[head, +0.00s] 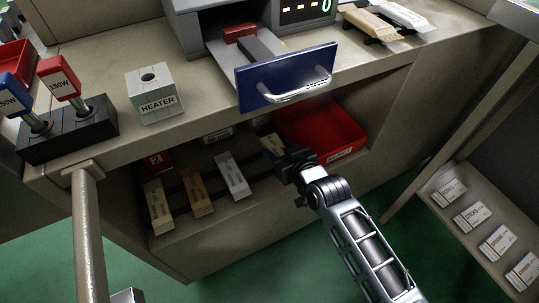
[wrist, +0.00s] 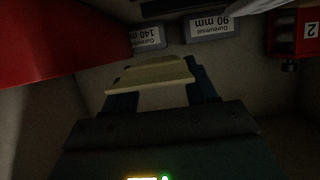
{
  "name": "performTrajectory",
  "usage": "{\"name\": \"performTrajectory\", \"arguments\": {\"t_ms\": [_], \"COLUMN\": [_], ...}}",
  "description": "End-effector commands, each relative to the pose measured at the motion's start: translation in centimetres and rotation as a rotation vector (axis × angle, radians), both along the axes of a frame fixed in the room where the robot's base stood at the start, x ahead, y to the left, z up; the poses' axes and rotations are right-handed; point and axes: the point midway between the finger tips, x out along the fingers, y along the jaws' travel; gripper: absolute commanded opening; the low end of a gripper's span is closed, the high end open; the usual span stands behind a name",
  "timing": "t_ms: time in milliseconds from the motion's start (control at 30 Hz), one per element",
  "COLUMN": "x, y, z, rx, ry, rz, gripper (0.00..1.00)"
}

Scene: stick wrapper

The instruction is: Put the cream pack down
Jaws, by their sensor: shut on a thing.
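My gripper (head: 284,158) reaches into the open shelf under the counter. It is shut on the cream pack (head: 272,144), which shows only partly beyond the jaws in the head view. In the wrist view the cream pack (wrist: 150,74) lies across between the two dark fingers of my gripper (wrist: 152,88). I cannot tell whether the pack touches the shelf floor.
A red bin (head: 335,135) stands just right of my gripper; its wall (wrist: 50,50) fills the wrist view's left. White (head: 233,175), brown (head: 196,192) and cream (head: 158,207) packs lie to the left. The blue drawer (head: 285,78) juts out above. Labels (wrist: 212,27) mark the back.

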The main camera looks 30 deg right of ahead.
Motion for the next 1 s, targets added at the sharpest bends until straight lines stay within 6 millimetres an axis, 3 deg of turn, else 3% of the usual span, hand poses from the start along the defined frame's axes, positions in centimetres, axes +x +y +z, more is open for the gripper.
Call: {"name": "performTrajectory", "arguments": {"t_ms": [200, 500, 800, 1000], "x": [-2.6, -4.5, -4.9, -5.5], "y": [-4.0, -7.1, -7.2, -5.3], "z": [3.1, 5.2, 5.8, 6.8], "rx": [-0.001, -0.001, 0.0, -0.001], "ry": [-0.003, -0.002, 0.001, 0.01], "rz": [0.0, 0.001, -0.001, -0.01], "gripper": [0.28, 0.28, 0.28, 0.28]}}
